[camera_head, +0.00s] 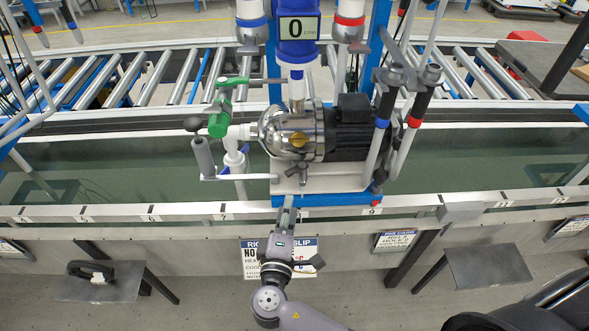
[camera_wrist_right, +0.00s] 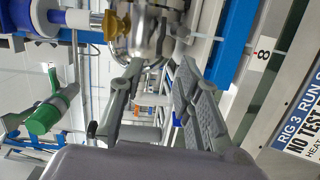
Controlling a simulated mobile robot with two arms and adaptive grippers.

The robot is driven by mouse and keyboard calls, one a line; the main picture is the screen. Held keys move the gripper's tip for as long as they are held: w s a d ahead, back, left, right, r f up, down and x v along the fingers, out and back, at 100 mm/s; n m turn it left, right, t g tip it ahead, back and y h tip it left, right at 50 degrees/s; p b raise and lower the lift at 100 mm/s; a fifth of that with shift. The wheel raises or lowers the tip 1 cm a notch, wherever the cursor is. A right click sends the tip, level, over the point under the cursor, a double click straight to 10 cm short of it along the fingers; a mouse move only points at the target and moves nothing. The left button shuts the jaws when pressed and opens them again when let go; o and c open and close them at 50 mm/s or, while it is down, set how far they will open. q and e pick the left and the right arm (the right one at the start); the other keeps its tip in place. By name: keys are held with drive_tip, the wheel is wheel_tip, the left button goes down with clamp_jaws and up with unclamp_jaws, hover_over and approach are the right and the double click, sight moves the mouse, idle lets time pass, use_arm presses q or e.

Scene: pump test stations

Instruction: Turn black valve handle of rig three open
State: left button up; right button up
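The pump of rig three has a silver head (camera_head: 290,132) and a black motor (camera_head: 352,125), mounted above the tank edge. A small dark handle (camera_head: 298,172) shows low in front of the silver head; I cannot tell for certain that it is the valve handle. My right gripper (camera_head: 287,208) reaches up from below, just under the pump base. In the right wrist view, the gripper (camera_wrist_right: 157,75) is open, its fingers apart below the silver pump head (camera_wrist_right: 150,30). I see nothing clearly held between them. My left gripper is not in view.
A green valve (camera_head: 219,122) with white piping stands left of the pump. Dark-gripped hoses (camera_head: 422,95) stand to its right. A blue display (camera_head: 297,27) reads 0 above. The white numbered rail (camera_head: 160,210) runs along the tank front. A rig sign (camera_wrist_right: 302,125) is at the right in the wrist view.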

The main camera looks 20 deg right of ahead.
sight(294, 175)
drive_tip(key=p+x, duration=0.2)
drive_tip(key=x, duration=1.1)
drive_tip(key=shift+f, duration=0.1)
drive_tip(key=shift+c, duration=0.3)
clamp_jaws()
